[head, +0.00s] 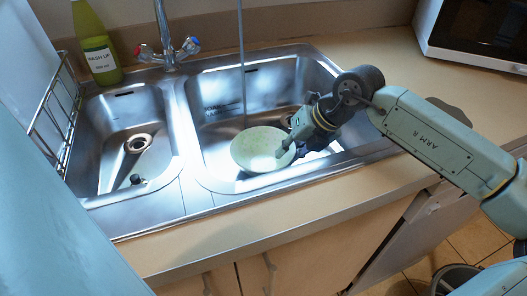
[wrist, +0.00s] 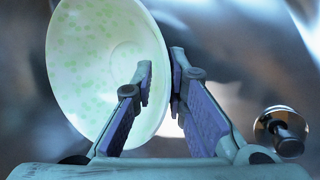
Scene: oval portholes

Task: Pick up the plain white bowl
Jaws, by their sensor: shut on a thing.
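A pale, whitish bowl (head: 255,148) is in the right basin of the sink, tilted. In the wrist view the bowl (wrist: 95,60) stands steeply on its side, its inside marked with pale green spots, so it does not look plain white. My gripper (head: 286,150) reaches in from the right and is at the bowl's right rim. In the wrist view the two fingers of my gripper (wrist: 161,80) are shut on the rim, one on each side. Whether the bowl's underside touches the basin is hidden.
The steel right basin (head: 215,95) surrounds the bowl; a divider separates it from the left basin (head: 115,120). A tap (head: 168,50), a green bottle (head: 96,45) and a wire rack (head: 50,115) stand around the sink. Counter (head: 375,55) is clear behind my arm.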

